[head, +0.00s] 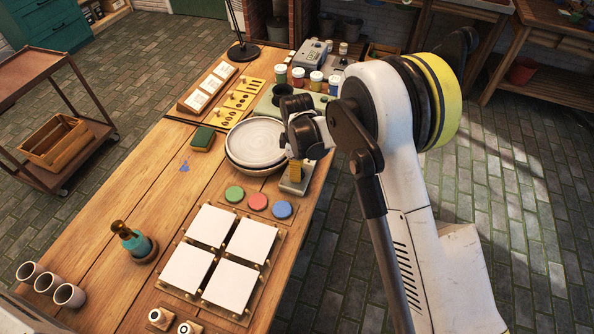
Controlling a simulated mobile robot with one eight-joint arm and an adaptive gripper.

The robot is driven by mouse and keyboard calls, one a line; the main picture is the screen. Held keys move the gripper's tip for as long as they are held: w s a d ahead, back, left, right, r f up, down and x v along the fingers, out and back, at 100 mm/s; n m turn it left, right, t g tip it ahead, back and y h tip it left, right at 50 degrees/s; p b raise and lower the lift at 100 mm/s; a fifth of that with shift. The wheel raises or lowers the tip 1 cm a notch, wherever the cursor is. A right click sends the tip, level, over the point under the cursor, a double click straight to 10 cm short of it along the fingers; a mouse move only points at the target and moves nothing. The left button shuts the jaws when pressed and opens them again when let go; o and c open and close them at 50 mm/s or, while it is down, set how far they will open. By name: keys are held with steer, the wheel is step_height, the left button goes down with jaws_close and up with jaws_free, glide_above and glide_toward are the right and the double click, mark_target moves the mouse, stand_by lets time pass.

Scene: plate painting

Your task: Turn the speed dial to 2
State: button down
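I cannot clearly make out a speed dial or its numbers. A pale plate (257,140) sits in a round, dish-like base (252,171) near the table's right edge. A small light-grey block (290,187) with a yellow upright piece (296,171) stands at the base's lower right, partly behind my arm; its markings are too small to read. My gripper (306,134) hangs over the right side of the plate, above the grey block. Its fingers are hard to make out against the dark wrist, so open or shut does not show. I see nothing clearly held.
Green, red and blue discs (258,202) lie in front of the plate. Several white tiles (251,242) sit on a wooden rack. Two round-topped pieces (159,317) stand at the bottom edge. Paint jars (298,76) and a grey device (312,52) stand behind. The table's left-middle is mostly clear.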

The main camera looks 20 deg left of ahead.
steer(key=shift+m, duration=0.4)
steer(key=m+b, duration=0.2)
steer(key=m, duration=0.3)
steer(key=m+b, duration=0.1)
steer(key=m, duration=0.5)
steer(key=shift+w, duration=0.1)
stand_by(0.3)
steer(key=c, duration=1)
jaws_free()
steer(key=shift+r, duration=0.1)
step_height(320, 180, up, 12)
steer(key=shift+f, duration=0.1)
